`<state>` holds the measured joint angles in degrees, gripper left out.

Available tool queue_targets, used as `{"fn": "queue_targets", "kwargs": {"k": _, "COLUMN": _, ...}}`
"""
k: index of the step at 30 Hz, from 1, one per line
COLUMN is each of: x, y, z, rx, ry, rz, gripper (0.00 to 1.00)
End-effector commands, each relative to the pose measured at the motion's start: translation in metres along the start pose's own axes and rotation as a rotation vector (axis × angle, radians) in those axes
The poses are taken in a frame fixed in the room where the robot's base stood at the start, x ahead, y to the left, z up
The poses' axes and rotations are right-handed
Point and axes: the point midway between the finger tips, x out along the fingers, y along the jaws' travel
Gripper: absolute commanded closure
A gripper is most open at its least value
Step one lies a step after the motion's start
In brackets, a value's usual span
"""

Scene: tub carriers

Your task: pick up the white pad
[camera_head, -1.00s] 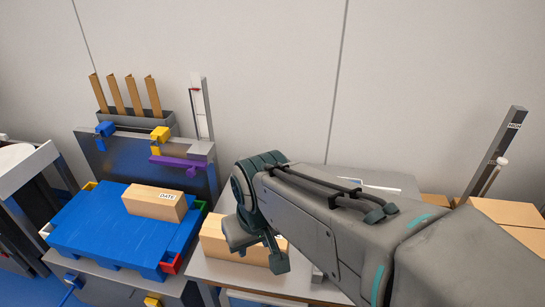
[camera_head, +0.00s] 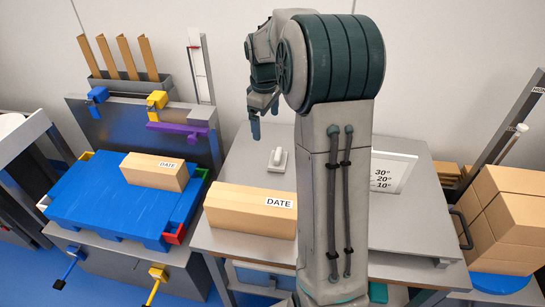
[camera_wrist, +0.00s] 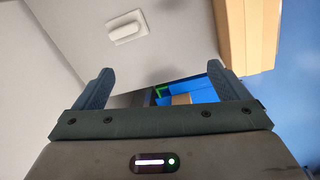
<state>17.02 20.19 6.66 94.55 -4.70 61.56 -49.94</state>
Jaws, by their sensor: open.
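The white pad (camera_head: 278,159) lies on the grey table (camera_head: 238,165), behind the near wooden block marked DATE (camera_head: 250,211). It is a small white plate with a raised rounded grip on top. In the wrist view the pad (camera_wrist: 126,27) shows at the upper left, beyond the fingers and clear of them. My gripper (camera_head: 262,110) hangs above the table's back edge, up and left of the pad in the head view. In the wrist view my gripper (camera_wrist: 164,84) has its two fingers wide apart with nothing between them.
An angle board (camera_head: 393,172) stands on the table right of my arm. Cardboard boxes (camera_head: 515,225) are stacked at the right. Table space around the pad looks clear.

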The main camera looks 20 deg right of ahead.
Motion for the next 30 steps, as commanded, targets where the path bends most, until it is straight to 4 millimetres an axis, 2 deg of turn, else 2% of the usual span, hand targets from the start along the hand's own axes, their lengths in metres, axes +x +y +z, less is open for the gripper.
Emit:
{"fn": "queue_targets", "kwargs": {"k": 1, "x": 0.019, "y": 0.019, "z": -0.003, "rx": -0.037, "ry": -0.007, "rz": -0.016, "gripper": 0.05}}
{"fn": "queue_targets", "kwargs": {"k": 6, "x": 0.061, "y": 0.064, "z": -0.007, "rx": -0.163, "ry": -0.01, "rz": -0.05, "gripper": 0.05}}
{"fn": "queue_targets", "kwargs": {"k": 12, "x": 0.089, "y": 0.091, "z": -0.006, "rx": -0.243, "ry": -0.008, "rz": -0.073, "gripper": 0.05}}
{"fn": "queue_targets", "kwargs": {"k": 17, "x": 0.106, "y": 0.095, "z": -0.005, "rx": -0.26, "ry": -0.008, "rz": -0.078, "gripper": 0.05}}
{"fn": "queue_targets", "kwargs": {"k": 24, "x": 0.153, "y": 0.091, "z": -0.004, "rx": -0.26, "ry": -0.009, "rz": -0.079, "gripper": 0.05}}
{"fn": "queue_targets", "kwargs": {"k": 30, "x": 0.177, "y": 0.09, "z": -0.004, "rx": -0.259, "ry": -0.008, "rz": -0.077, "gripper": 0.05}}
